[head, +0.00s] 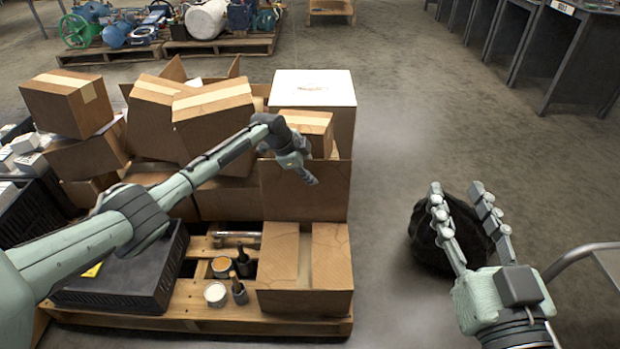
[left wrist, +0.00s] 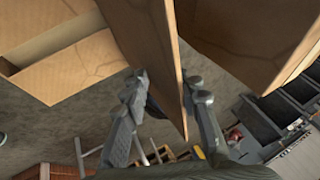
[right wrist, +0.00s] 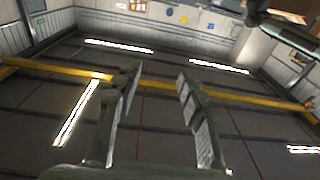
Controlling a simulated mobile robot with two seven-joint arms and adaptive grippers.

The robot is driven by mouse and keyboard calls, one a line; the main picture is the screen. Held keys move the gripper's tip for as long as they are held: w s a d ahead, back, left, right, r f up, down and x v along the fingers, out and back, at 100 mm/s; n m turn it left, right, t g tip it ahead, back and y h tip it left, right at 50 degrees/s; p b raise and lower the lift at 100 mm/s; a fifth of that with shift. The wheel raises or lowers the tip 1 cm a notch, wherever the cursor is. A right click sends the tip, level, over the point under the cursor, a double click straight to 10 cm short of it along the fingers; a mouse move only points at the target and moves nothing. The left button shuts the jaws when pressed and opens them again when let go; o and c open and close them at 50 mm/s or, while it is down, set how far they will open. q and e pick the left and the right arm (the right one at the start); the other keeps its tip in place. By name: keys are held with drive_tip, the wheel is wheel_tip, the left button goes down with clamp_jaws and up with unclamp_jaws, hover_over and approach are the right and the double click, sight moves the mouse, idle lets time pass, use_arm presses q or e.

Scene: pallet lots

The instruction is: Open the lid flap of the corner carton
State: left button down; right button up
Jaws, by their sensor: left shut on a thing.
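The corner carton (head: 303,303) is a brown box at the front right corner of the pallet. Its wide lid flap (head: 305,192) stands upright at the carton's back edge. Two narrower panels lie across the top with a gap between them. My left gripper (head: 306,172) is at the flap's upper edge. In the left wrist view, the flap (left wrist: 150,45) runs between the fingers of my left gripper (left wrist: 165,105), which is shut on it. My right gripper (head: 458,192) is open and empty, away from the carton; its spread fingers also show in the right wrist view (right wrist: 157,75).
Several cartons (head: 213,103) are stacked behind on the pallet (head: 190,307), including a white-topped one (head: 313,88). Cans (head: 215,294) and a black crate (head: 125,278) stand left of the carton. A black bag (head: 432,245) lies on the floor; floor between it and the pallet is clear.

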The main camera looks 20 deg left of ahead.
use_arm(q)
drive_tip(key=shift+w+a+f, duration=0.15)
drive_tip(key=shift+w+f, duration=0.25)
use_arm(e)
drive_tip(key=r, duration=0.1)
drive_tip(key=r+t, duration=0.1)
drive_tip(key=a+r+y, duration=0.1)
drive_tip(key=shift+s+t, duration=0.25)
drive_tip(key=shift+t, duration=0.05)
use_arm(q)
drive_tip(key=shift+f, duration=0.1)
drive_tip(key=c, duration=1.7)
unclamp_jaws()
drive_tip(key=shift+c, duration=0.2)
drive_tip(key=shift+f, duration=0.15)
use_arm(e)
drive_tip(key=shift+w, duration=0.1)
use_arm(q)
drive_tip(key=shift+s, duration=0.1)
drive_tip(key=v, duration=1.2)
drive_tip(key=shift+r, duration=0.3)
